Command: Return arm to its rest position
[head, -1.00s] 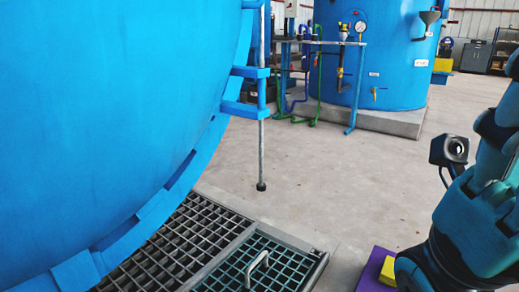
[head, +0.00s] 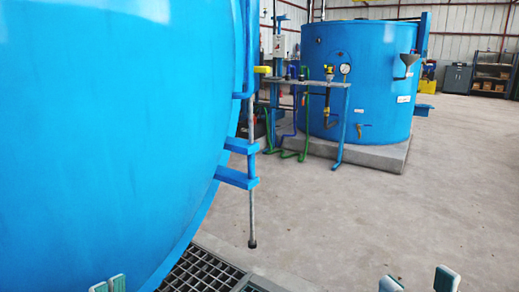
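The tips of my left gripper (head: 108,284) show at the bottom left edge, in front of the large blue vessel door (head: 110,130). Its two fingertips are side by side with almost no gap and nothing visible between them. The tips of my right gripper (head: 418,284) show at the bottom right edge, over the concrete floor. Its fingertips stand well apart with only floor seen between them. The rest of both grippers and arms is below the picture.
A vertical rod (head: 252,215) hangs beside the door's blue brackets. A metal floor grating (head: 200,272) lies below. A blue tank (head: 365,80) with a gauge and pipe stand (head: 340,128) stands behind. The concrete floor (head: 420,215) at right is clear.

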